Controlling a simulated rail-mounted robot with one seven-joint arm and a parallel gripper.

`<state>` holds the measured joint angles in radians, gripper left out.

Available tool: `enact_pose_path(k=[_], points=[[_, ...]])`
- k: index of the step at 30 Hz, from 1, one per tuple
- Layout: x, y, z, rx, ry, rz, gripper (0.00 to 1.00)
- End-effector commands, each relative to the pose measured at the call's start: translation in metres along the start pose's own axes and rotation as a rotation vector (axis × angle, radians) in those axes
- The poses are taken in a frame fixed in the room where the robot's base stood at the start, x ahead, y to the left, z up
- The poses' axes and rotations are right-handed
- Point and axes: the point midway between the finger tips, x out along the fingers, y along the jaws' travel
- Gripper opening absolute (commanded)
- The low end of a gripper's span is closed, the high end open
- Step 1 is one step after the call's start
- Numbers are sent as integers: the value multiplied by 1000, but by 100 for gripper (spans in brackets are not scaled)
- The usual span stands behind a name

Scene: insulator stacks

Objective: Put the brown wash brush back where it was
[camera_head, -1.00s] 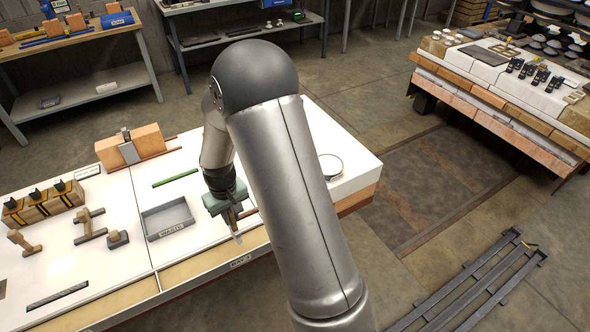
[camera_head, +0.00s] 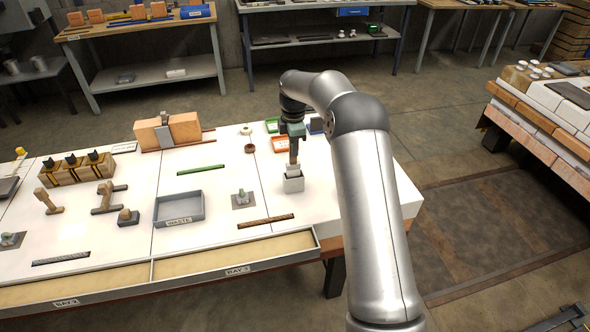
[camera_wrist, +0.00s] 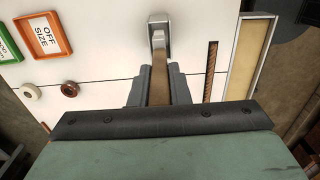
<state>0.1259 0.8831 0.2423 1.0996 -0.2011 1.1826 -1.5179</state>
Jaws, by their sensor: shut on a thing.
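My gripper (camera_head: 293,135) is shut on the brown wash brush (camera_head: 293,152) and holds it upright, pointing down. In the wrist view, its brown handle (camera_wrist: 159,88) sits between the two grey fingers of my gripper (camera_wrist: 159,86). A small square light-grey holder (camera_head: 294,185) stands on the white table right below. The brush's pale lower end is at the holder's mouth. The holder also shows in the wrist view (camera_wrist: 166,20), in line with the brush. I cannot tell how deep the brush reaches inside it.
An orange-rimmed "OFF SIZE" tray (camera_wrist: 43,36) and a green tray (camera_head: 271,125) lie behind. A grey waste tray (camera_head: 179,208) is to the left, and a brown strip (camera_head: 266,221) lies in front. The white tabletop around the holder is mostly clear.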

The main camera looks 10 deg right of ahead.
Motion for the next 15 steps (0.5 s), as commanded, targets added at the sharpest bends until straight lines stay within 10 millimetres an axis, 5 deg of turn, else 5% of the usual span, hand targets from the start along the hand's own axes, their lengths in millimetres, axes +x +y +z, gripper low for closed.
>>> enact_pose_path(k=[15], points=[[58,0,0,2,-1,0,0]])
